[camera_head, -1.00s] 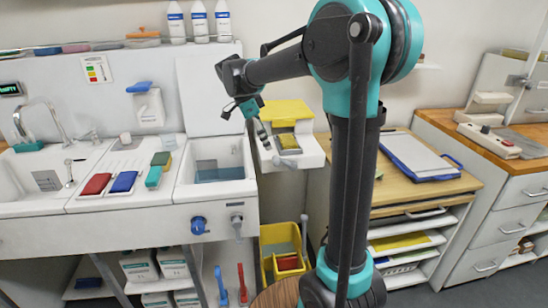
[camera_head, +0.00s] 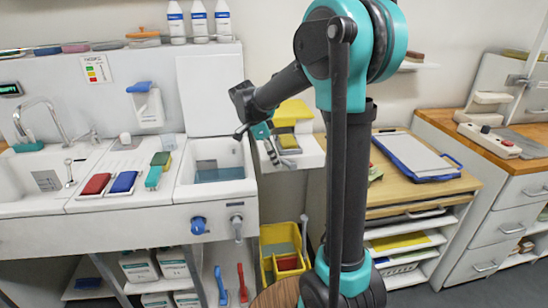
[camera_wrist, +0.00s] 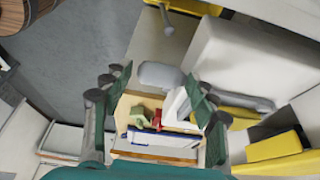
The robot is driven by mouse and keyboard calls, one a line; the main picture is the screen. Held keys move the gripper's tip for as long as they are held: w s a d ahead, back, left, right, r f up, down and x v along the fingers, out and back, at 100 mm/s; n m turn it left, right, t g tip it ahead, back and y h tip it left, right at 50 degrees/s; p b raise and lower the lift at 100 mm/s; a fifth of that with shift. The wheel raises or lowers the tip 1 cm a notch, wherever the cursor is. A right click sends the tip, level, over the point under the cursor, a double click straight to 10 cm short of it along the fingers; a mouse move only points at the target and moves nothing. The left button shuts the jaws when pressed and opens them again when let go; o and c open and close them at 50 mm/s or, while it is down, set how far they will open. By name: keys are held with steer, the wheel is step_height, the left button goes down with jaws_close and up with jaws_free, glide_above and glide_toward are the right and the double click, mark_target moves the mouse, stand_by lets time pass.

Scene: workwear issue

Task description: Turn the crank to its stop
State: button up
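The white unit with a yellow top (camera_head: 290,112) stands right of the sink in the head view. A grey rounded grip, which looks like the crank's handle (camera_wrist: 160,75), shows between my fingers in the wrist view. My gripper (camera_wrist: 160,90) is open, with one teal finger on each side of the grip. I cannot tell whether either finger touches it. In the head view my gripper (camera_head: 268,145) is at the left front of the white unit, small and partly merged with it.
A white sink (camera_head: 215,178) with brushes on its ledge is at left. A yellow bucket (camera_head: 280,240) stands on the floor below the unit. A wooden-topped cabinet with a blue-edged board (camera_head: 415,158) is at right. My arm hides part of the middle.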

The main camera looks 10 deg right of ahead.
steer(key=shift+s+f, duration=0.1)
jaws_close()
